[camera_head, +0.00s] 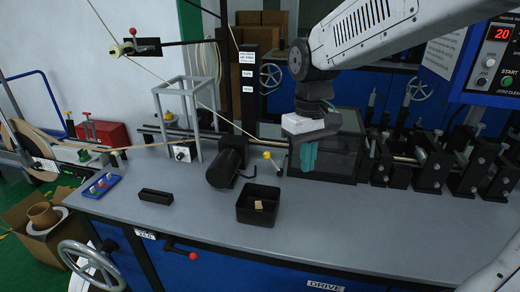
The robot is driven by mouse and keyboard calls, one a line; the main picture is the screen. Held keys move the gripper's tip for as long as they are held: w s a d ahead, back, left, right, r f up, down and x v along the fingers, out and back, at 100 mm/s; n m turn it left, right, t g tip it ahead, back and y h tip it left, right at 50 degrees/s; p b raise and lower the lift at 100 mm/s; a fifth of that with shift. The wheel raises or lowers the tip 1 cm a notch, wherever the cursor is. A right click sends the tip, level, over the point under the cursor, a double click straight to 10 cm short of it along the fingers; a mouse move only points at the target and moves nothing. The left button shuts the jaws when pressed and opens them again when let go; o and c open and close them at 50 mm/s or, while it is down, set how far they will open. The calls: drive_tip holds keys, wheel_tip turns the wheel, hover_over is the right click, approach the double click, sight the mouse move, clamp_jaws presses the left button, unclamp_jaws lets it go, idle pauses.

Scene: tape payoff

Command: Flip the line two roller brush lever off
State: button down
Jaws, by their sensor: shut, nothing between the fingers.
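My gripper (308,158) hangs from the arm at centre right, its teal fingers pointing down and together, with nothing seen between them. It is in front of a dark clear-sided box on the bench. A small lever with a yellow knob (268,156) stands left of the gripper, apart from it, beside a black motor. A red-knobbed lever (178,249) sticks out of the bench front. Which lever is the line two roller brush lever, and how it is set, I cannot tell; no label for it is readable.
A black open bin (258,206) with a small tan block stands on the grey bench (330,220). Rollers and black stands fill the right back. The bench's front right is clear.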

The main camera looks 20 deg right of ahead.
drive_tip(key=w+a+f+n+t, duration=0.1)
drive_tip(key=w+a+n, duration=0.2)
drive_tip(key=w, duration=1.1)
drive_tip(key=w+a+f+n+t, duration=0.1)
drive_tip(key=w+n, duration=0.4)
drive_tip(key=w, duration=0.9)
drive_tip(key=shift+a+f+y, duration=0.3)
drive_tip(key=shift+a+f, duration=0.4)
drive_tip(key=shift+a, duration=0.45)
drive_tip(key=shift+f, duration=0.1)
hover_over(273, 164)
drive_tip(key=w+a, duration=0.3)
drive_tip(key=a, duration=0.1)
wheel_tip(273, 164, down, 9)
drive_tip(key=shift+s, duration=0.2)
drive_tip(key=shift+d, duration=0.15)
